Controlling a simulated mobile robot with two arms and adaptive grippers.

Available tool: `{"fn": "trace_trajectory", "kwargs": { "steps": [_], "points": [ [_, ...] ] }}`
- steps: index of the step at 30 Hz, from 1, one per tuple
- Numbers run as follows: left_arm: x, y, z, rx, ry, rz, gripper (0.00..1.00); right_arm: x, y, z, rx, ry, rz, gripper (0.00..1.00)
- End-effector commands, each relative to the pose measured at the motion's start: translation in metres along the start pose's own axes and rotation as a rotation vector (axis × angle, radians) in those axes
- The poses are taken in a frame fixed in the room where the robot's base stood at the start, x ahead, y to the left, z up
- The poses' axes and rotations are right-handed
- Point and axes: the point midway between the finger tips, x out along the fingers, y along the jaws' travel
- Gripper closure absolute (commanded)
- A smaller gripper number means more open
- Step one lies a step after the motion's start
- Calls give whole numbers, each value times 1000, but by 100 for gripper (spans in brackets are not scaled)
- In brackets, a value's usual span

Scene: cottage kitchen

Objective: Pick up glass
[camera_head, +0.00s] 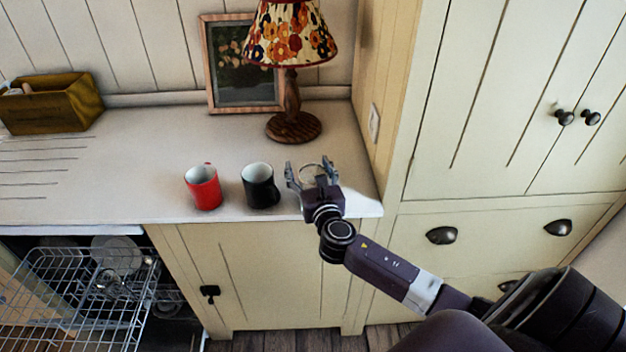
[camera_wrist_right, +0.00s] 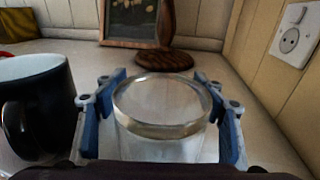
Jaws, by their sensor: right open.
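The clear glass (camera_head: 311,170) stands upright on the white counter, near its front right end. In the right wrist view the glass (camera_wrist_right: 162,108) sits between the two fingers, with its thick round rim facing up. My right gripper (camera_head: 312,172) is open around the glass, one finger on each side; in the wrist view small gaps seem to show beside it, and contact cannot be told. The lower part of the glass is hidden behind the gripper body. My left gripper is not in view.
A black mug (camera_head: 260,187) stands close left of my right gripper, and a red mug (camera_head: 203,187) farther left. Behind are a lamp (camera_head: 292,110) and a framed picture (camera_head: 240,65). A side panel with a socket (camera_head: 374,122) bounds the right. An open dishwasher rack (camera_head: 80,290) is lower left.

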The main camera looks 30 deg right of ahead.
Motion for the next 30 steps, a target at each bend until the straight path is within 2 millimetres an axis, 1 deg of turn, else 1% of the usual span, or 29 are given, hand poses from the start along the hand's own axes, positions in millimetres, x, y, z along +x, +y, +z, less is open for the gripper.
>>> {"fn": "trace_trajectory", "kwargs": {
  "steps": [3, 7, 23, 25, 29, 30],
  "points": [
    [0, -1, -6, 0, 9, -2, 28, 2, 0, 0, 1, 0, 1, 36],
    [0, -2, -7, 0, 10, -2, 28, 2, 0, 0, 0, 0, 1, 36],
    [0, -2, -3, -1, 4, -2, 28, 1, 0, 0, 0, 0, 1, 94],
    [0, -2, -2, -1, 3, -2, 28, 1, 0, 0, 0, 0, 1, 98],
    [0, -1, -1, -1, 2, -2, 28, 2, 0, 1, 0, -1, 1, 99],
    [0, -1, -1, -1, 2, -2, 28, 2, 0, 1, 0, -1, 1, 100]
  ]
}}
